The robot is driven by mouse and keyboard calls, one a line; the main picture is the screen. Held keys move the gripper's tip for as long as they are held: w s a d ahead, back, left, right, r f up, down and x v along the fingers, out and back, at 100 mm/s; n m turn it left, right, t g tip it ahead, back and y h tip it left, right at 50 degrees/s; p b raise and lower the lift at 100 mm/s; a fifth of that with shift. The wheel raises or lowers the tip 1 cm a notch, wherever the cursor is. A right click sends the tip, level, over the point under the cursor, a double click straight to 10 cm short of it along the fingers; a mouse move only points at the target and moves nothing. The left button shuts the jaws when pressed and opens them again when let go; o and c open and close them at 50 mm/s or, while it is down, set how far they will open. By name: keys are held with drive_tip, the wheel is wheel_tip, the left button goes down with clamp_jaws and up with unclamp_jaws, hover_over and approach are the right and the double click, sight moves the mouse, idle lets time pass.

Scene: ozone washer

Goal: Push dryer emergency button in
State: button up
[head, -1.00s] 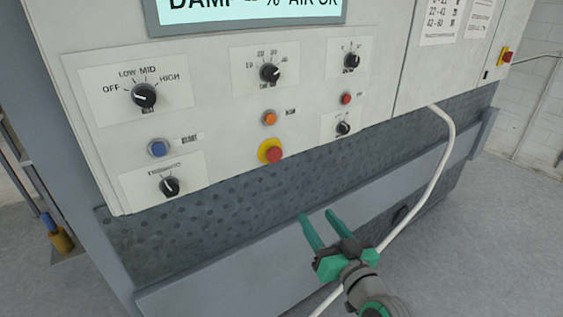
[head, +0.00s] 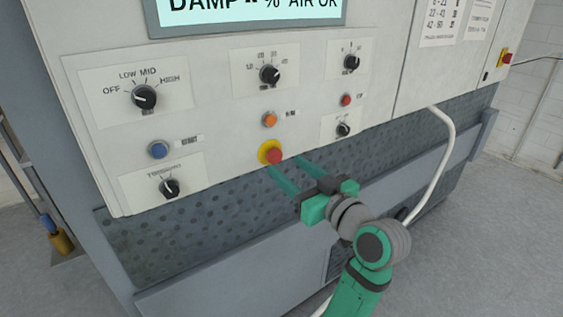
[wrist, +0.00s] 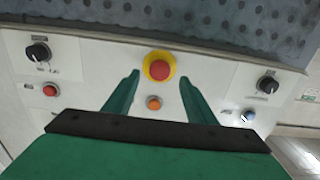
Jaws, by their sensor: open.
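The emergency button (head: 274,156) is a red mushroom head on a yellow collar, low on the white control panel (head: 215,110). In the wrist view the emergency button (wrist: 160,69) shows at top middle, beyond the fingertips and centred in the gap between them. My gripper (head: 287,164) has green fingers, spread apart with nothing between them. In the head view its fingertips are just below and right of the button. I cannot tell whether a fingertip touches the button. The button's face is not covered in the wrist view.
An orange button (head: 268,119) is above the emergency button. A blue button (head: 157,149), a red button (head: 346,99) and several black knobs share the panel. A white hose (head: 441,170) hangs at right. Dimpled dark metal (head: 200,215) lies below the panel.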

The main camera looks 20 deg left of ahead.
sight(277, 158)
drive_tip(key=shift+x, duration=2.05)
